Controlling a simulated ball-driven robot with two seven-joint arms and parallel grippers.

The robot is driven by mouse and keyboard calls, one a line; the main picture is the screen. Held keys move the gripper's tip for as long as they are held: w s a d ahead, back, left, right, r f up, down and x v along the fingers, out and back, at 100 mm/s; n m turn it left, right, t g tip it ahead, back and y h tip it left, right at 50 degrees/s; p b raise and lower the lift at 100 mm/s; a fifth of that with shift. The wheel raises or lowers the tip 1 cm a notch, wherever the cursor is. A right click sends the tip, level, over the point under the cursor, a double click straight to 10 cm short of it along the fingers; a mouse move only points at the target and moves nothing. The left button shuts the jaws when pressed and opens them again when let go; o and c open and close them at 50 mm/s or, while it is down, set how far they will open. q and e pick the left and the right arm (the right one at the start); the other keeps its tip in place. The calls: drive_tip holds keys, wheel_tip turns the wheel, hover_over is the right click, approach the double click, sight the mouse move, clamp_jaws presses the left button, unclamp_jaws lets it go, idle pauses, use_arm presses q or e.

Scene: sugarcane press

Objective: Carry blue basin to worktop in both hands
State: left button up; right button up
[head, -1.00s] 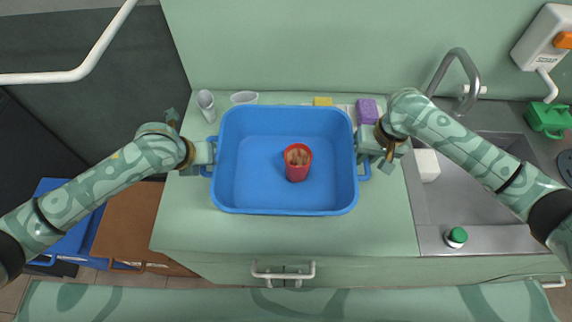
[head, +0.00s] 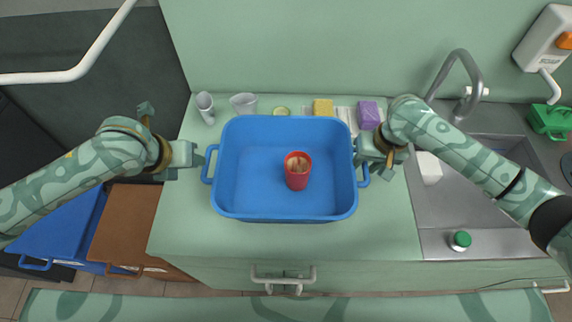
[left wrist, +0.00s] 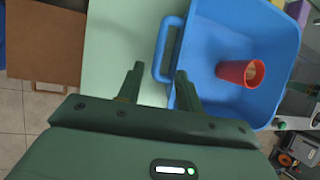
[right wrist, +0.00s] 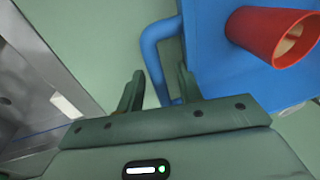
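The blue basin (head: 250,205) rests on the green worktop (head: 200,235), with a red cup (head: 297,172) standing inside it. My left gripper (head: 193,160) is open, just left of the basin's left handle, apart from it. In the left wrist view the handle (left wrist: 160,60) lies just ahead, between the lines of the two spread fingers. My right gripper (head: 365,158) is at the right handle (head: 363,176). In the right wrist view its fingers (right wrist: 160,88) are spread, with the handle bar (right wrist: 153,62) between them. Whether they touch it I cannot tell.
Along the back stand a white cup (head: 205,105), a clear cup (head: 243,103), a yellow sponge (head: 322,107) and a purple block (head: 369,112). A sink (head: 465,205) with a tap (head: 466,75) is at the right. The worktop's front strip is clear.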

drive_tip(key=shift+r, duration=0.5)
use_arm(q)
drive_tip(key=v, duration=0.3)
drive_tip(key=shift+s+r, duration=0.1)
drive_tip(key=shift+r, duration=0.1)
use_arm(e)
wheel_tip(320, 180, up, 11)
drive_tip(key=d, duration=0.2)
drive_tip(key=shift+s+f, duration=0.15)
drive_tip(key=shift+s, duration=0.25)
drive_tip(key=shift+d, duration=0.1)
